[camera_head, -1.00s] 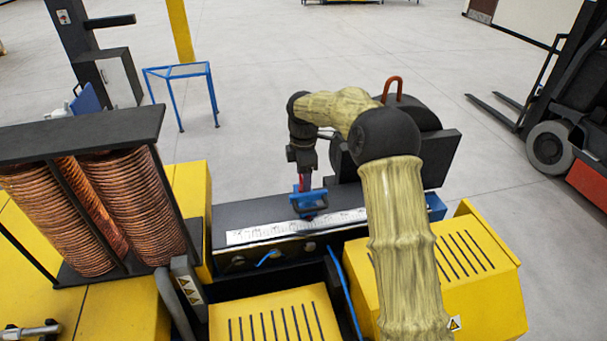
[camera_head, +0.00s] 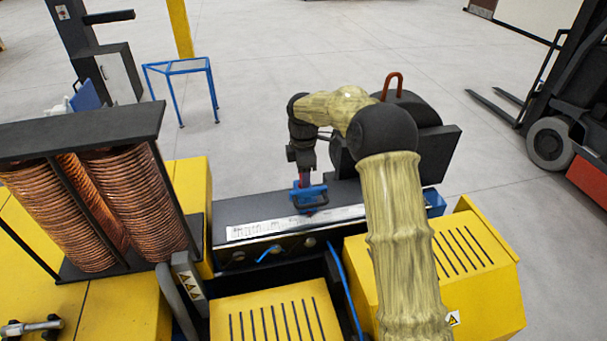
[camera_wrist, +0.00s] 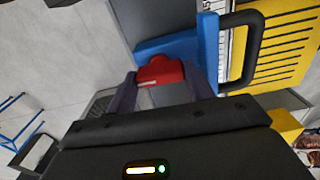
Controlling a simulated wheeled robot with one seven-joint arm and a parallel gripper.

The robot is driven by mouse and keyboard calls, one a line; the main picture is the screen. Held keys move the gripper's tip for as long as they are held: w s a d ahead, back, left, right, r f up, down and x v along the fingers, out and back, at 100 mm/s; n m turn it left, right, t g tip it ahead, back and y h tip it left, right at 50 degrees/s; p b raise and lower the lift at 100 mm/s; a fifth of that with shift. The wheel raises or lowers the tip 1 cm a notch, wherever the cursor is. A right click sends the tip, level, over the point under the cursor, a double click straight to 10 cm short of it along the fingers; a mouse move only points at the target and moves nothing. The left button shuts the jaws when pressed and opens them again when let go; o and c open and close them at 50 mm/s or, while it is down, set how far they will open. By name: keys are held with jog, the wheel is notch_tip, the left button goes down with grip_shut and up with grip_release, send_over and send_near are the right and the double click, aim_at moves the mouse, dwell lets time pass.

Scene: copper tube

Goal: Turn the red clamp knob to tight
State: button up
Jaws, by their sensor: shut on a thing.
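The red knob (camera_wrist: 162,72) sits on a blue clamp body (camera_wrist: 205,50) with a black loop handle, in the wrist view. My gripper (camera_wrist: 162,86) is shut on the red knob, one dark finger on each side. In the head view my gripper (camera_head: 303,176) points down at the blue clamp (camera_head: 312,197), which is on the long dark rail with a white scale strip (camera_head: 255,230). Only a sliver of red shows there. The knob's lower part and any tight mark are hidden.
Yellow machine housings (camera_head: 440,270) with slots flank the rail. Copper coils (camera_head: 125,205) under a dark frame stand at the left. A dark drum unit with an orange hook (camera_head: 393,82) stands behind my arm. A blue stand (camera_head: 180,68) and a forklift (camera_head: 575,110) are farther off.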

jog(key=m, duration=0.8)
jog(key=shift+r+b, duration=0.1)
jog(key=shift+b, duration=0.25)
jog(key=m, duration=0.9)
jog(key=shift+w+m, duration=0.1)
jog(key=shift+m, duration=0.3)
jog(key=o, duration=0.7)
